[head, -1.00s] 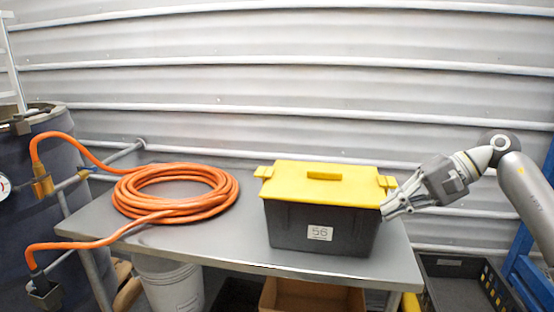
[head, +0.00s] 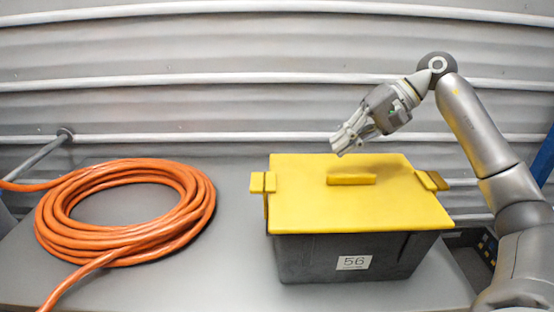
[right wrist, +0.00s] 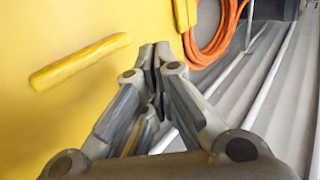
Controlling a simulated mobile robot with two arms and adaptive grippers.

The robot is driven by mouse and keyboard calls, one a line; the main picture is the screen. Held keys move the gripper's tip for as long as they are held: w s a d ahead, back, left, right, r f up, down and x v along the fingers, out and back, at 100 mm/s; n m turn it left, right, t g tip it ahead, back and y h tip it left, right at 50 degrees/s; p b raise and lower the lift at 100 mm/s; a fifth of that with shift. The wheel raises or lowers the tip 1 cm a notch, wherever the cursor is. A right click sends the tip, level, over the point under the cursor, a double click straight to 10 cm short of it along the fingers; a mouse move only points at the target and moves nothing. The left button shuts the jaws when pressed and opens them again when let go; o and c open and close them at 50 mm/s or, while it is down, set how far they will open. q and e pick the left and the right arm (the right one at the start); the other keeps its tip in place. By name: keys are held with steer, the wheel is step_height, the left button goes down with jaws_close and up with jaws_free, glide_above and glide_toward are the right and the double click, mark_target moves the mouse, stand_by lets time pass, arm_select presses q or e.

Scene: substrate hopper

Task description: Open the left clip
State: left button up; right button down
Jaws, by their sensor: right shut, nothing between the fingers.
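The dark grey box (head: 350,262) has a yellow lid (head: 300,215) with a raised yellow handle (head: 351,179). The left clip (head: 263,184) is a yellow piece at the lid's left edge, with a strip running down the box side. It also shows at the top of the right wrist view (right wrist: 185,12). The right clip (head: 432,181) sticks out at the lid's right edge. My right gripper (head: 340,146) is shut and empty above the lid's back part, behind the handle, pointing down-left. Its fingers (right wrist: 153,55) are apart from the left clip. My left gripper is not in view.
A coiled orange hose (head: 125,210) lies on the grey table (head: 225,265) left of the box, with a bare strip of table between them. The corrugated wall (head: 220,60) rises behind. A dark crate (head: 470,240) stands low at the right.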

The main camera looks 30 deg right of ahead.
mark_target(289, 179)
steer(key=shift+s, duration=0.35)
steer(key=p+x, duration=0.1)
steer(key=x, duration=0.5)
steer(key=shift+w+r+p, duration=0.15)
steer(key=shift+w+p, duration=0.05)
steer(key=shift+p, duration=0.2)
steer(key=p+x, duration=0.1)
steer(key=x, duration=0.2)
steer(key=shift+w+a, duration=0.1)
steer(key=shift+a, duration=0.2)
steer(key=shift+w+a+f+p, duration=0.2)
steer(key=shift+w+a+p, duration=0.45)
steer(key=shift+a+p, duration=0.3)
steer(key=shift+w+a+f+p, duration=0.1)
steer(key=shift+w+a+p, duration=0.25)
steer(key=shift+a, duration=0.2)
steer(key=shift+w+a+f, duration=0.1)
steer(key=shift+w+a, duration=0.05)
steer(key=shift+a, duration=0.1)
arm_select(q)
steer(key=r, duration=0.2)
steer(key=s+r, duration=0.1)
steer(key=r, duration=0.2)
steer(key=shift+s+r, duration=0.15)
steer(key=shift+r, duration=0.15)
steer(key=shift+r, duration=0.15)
arm_select(e)
steer(key=shift+w, duration=0.1)
